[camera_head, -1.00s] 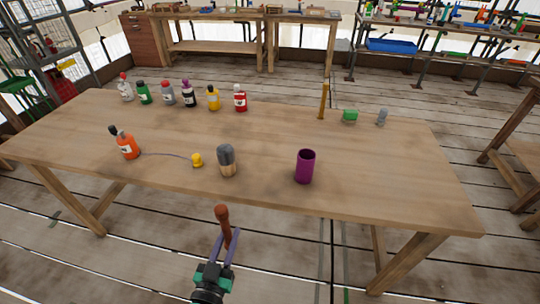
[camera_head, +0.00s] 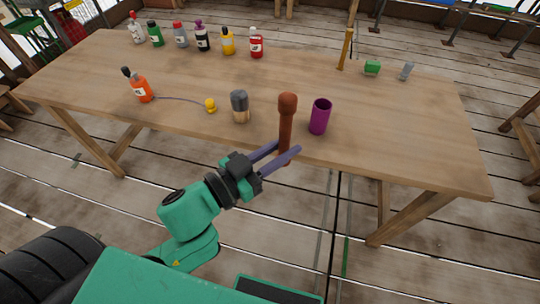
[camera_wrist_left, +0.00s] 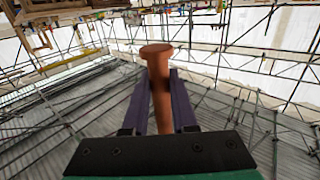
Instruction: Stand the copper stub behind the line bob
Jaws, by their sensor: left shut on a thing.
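The copper stub (camera_head: 286,118) is a reddish-brown rod with a wider rounded head, held upright. My left gripper (camera_head: 287,149) is shut on its lower part with two purple fingers. In the head view they overlap the table's front edge, between the grey-and-wood piece and the purple cup. The stub also shows in the left wrist view (camera_wrist_left: 159,85), between the fingers (camera_wrist_left: 160,100). A small yellow piece (camera_head: 211,105), which looks like the line bob, sits on the table at the end of a thin line from the orange bottle (camera_head: 141,89). My right gripper is out of view.
The grey-and-wood piece (camera_head: 240,107) and purple cup (camera_head: 320,116) stand near the front edge of the table (camera_head: 420,150). Several bottles, including a red one (camera_head: 256,43), line the back. A wooden post (camera_head: 345,50), green block (camera_head: 372,68) and grey piece (camera_head: 407,71) stand back right. The middle is clear.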

